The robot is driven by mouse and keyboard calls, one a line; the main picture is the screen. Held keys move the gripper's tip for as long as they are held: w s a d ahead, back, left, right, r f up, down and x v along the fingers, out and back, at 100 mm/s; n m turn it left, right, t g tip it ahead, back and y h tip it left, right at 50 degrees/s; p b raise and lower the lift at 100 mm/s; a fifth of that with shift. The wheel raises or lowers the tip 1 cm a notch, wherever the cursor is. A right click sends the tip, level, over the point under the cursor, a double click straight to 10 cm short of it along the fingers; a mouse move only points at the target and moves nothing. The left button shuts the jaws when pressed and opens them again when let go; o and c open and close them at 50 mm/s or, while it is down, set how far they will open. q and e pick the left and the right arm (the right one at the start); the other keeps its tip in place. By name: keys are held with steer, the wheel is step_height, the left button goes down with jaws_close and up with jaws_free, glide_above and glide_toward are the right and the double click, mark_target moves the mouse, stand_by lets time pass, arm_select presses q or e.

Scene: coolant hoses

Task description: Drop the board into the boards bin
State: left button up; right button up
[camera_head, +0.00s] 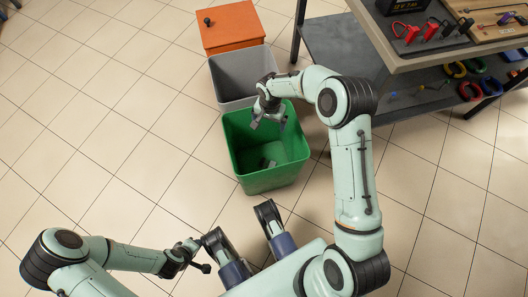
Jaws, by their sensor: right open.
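My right gripper (268,123) is open over the mouth of a green bin (268,181), pointing down, with nothing visible between its fingers. A small grey piece (267,163) lies low inside the green bin; it is too small to tell whether it is the board. No label shows which bin is the boards bin. My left gripper (203,257) is at the lower left, away from the bins and low in the picture; its fingers are too small and dark to tell if they are open or shut.
A grey bin (232,77) stands directly behind the green one, and an orange box (230,27) with a dark knob behind that. A workbench (397,61) with tools and a lower shelf (345,42) is at the upper right. The tiled floor on the left is clear.

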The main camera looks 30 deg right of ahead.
arm_select(q)
steer(key=shift+t, duration=0.4)
steer(key=r+p, duration=0.1)
steer(key=w+d+r+p, duration=0.1)
steer(key=r, duration=0.1)
steer(key=w+r+p, duration=0.1)
steer(key=r, duration=0.1)
steer(key=shift+w+d, duration=0.1)
steer(key=shift+d, duration=0.2)
arm_select(e)
step_height(320, 180, up, 13)
